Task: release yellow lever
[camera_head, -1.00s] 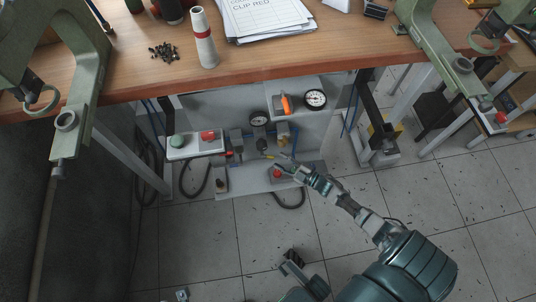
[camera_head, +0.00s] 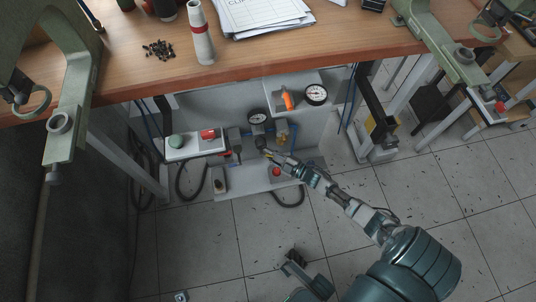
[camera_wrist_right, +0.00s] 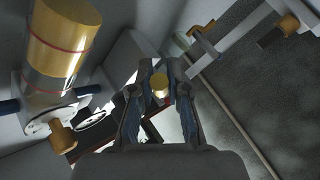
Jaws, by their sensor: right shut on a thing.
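The yellow lever (camera_wrist_right: 160,83) shows in the right wrist view as a short yellow end between two dark fingers. My right gripper (camera_wrist_right: 158,90) is shut on it. In the head view, my right gripper (camera_head: 266,152) reaches in from the lower right to the middle of the grey panel (camera_head: 190,106) under the bench. There its fingers cover most of the lever.
An orange handle (camera_head: 287,98) and a round gauge (camera_head: 316,95) sit above right of my gripper, another gauge (camera_head: 257,117) just above. A box with green and red buttons (camera_head: 195,144) is on the left. The wooden bench top (camera_head: 250,58) overhangs the panel.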

